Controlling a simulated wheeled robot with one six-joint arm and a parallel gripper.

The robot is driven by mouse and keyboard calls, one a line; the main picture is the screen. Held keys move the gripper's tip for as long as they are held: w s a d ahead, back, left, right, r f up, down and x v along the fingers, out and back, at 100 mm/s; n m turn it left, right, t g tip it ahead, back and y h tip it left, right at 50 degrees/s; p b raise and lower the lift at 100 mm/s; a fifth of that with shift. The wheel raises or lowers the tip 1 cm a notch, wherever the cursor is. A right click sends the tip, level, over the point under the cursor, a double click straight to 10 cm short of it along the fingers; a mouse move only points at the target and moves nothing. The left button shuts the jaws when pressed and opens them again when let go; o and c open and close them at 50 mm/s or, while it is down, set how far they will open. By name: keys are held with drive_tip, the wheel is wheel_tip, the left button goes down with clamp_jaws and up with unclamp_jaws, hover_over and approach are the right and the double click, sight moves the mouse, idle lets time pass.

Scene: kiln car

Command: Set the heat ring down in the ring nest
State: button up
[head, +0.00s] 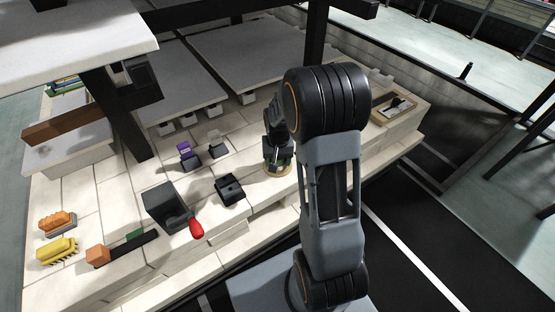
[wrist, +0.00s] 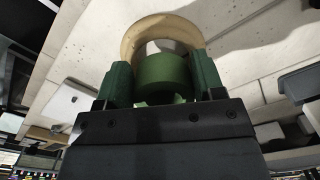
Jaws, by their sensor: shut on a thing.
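The heat ring, a short dark green cylinder (wrist: 163,73), sits between the green fingers of my gripper (wrist: 162,85) in the wrist view. My gripper is shut on it. Just beyond it is a round tan rim (wrist: 135,38), which looks like the ring nest and curves around the far side of the ring. A pale grey surface shows inside the rim. In the head view my gripper (head: 278,160) points down over the tan nest (head: 271,173) on the pale deck. The fingers and ring partly cover the nest, so I cannot tell whether the ring touches its floor.
A black block (head: 229,188) and a purple-topped piece (head: 185,150) stand left of my gripper. Further left are a grey box (head: 165,203), a red rounded piece (head: 197,229), and orange (head: 57,222) and yellow (head: 57,250) pieces. A shallow tray (head: 388,112) lies to the right. Raised slabs stand behind.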

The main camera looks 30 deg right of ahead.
drive_tip(key=shift+f+b, duration=0.45)
drive_tip(key=shift+f, duration=0.3)
drive_tip(key=shift+r, duration=0.3)
drive_tip(key=shift+r+p, duration=0.4)
drive_tip(key=shift+p, duration=0.25)
drive_tip(key=shift+s, duration=0.1)
drive_tip(key=shift+f+b, duration=0.4)
drive_tip(key=shift+f, duration=0.3)
idle(0.7)
idle(0.5)
drive_tip(key=o, duration=1.1)
drive_tip(key=shift+r, duration=0.15)
wheel_tip(320, 180, up, 14)
drive_tip(key=p, duration=0.4)
